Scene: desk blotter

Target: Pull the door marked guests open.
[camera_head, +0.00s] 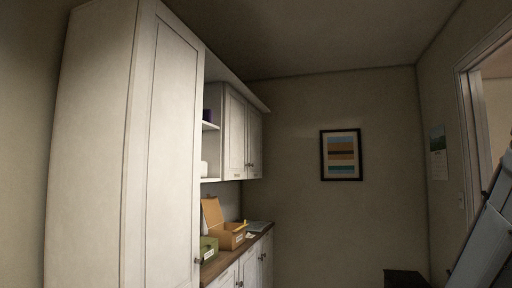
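No mark reading guests can be made out on any door here. A tall white cabinet door (163,150) fills the left middle, closed, with a small knob (197,261) low on its right edge. Two white upper cabinet doors (236,135) hang further back, both closed, with dark knobs near their meeting edges. White lower doors (249,270) under the counter look closed and are cut by the bottom edge. My gripper is not in view; a grey-blue part at the lower right seems to be my own arm.
A wooden counter (216,268) holds a green box (208,243) with a white label and an open brown box (229,238). A framed picture (341,155) hangs on the back wall. A doorway frame (470,120) stands at right. A dark low object (405,279) is below.

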